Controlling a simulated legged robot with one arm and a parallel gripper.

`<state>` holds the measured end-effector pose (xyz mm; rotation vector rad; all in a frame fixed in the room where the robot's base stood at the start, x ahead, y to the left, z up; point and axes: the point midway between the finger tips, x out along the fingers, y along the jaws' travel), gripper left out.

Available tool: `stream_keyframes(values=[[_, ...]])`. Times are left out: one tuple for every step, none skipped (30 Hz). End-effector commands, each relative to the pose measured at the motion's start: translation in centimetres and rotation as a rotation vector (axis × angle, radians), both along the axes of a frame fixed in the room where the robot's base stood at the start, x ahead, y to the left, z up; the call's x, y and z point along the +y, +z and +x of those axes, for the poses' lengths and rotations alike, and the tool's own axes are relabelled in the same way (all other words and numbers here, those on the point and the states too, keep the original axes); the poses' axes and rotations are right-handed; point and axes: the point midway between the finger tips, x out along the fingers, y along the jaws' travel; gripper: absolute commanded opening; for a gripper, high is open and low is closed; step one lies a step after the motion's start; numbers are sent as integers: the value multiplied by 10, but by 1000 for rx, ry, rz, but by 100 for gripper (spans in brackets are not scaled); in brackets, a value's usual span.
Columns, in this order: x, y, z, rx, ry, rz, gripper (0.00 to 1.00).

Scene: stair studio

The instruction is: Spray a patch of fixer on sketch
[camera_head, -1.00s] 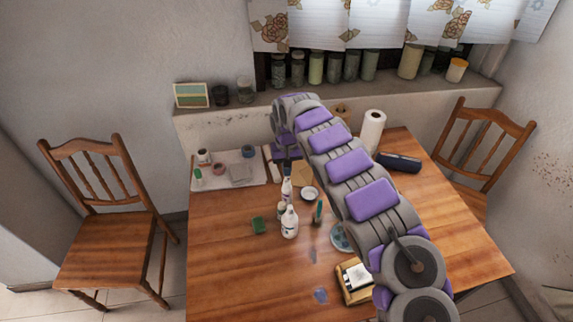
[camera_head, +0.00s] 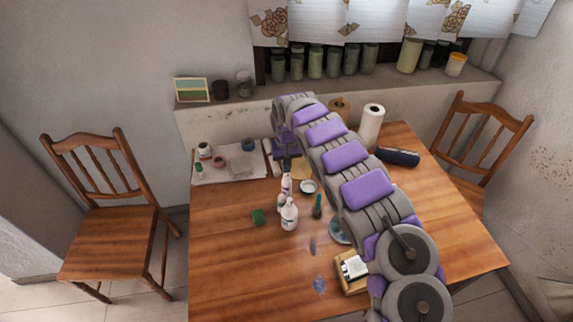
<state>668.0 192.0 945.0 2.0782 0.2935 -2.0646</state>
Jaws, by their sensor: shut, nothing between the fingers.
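My arm reaches over the wooden table (camera_head: 230,285) from the lower right. My gripper (camera_head: 287,163) is small and dark at its far end, pointing down, shut and empty, above the table's back part. Just in front of it stands a slim white bottle (camera_head: 286,184). A larger white bottle (camera_head: 289,215) stands upright nearer me. I cannot tell which bottle holds fixer. A tan sheet (camera_head: 301,171) lies right of the gripper, partly hidden by my arm; I cannot tell whether it is the sketch. A pale sheet or mat (camera_head: 215,176) lies at the back left.
A small white bowl (camera_head: 308,187), a green block (camera_head: 257,217) and a green-handled item (camera_head: 317,205) lie near the bottles. A wooden box (camera_head: 352,272) is beside my arm. A paper roll (camera_head: 371,126) and dark case (camera_head: 398,157) stand behind. The front left tabletop is clear.

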Motion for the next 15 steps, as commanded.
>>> stream_keyframes(values=[[-1, -5, -3, 13, 0, -4, 0], [-1, -3, -3, 13, 0, -4, 0], [-1, -1, -3, 13, -1, -4, 0], [-2, 1, -3, 13, -1, -4, 0], [-2, 4, -3, 12, -1, -4, 0], [-2, 9, -3, 12, -1, -3, 0], [-2, 13, -2, 11, -1, -3, 0], [-2, 18, -2, 10, -2, -3, 0], [-2, 25, -1, 8, -2, -2, 0], [-3, 31, -1, 5, -2, -3, 0], [-3, 38, -1, 3, -2, -2, 0], [-3, 48, -1, -1, -1, -2, 0], [-3, 53, 0, -3, -1, -1, 0], [-3, 60, -1, -5, -1, -1, 0], [-2, 69, -1, -7, -1, 1, 0]])
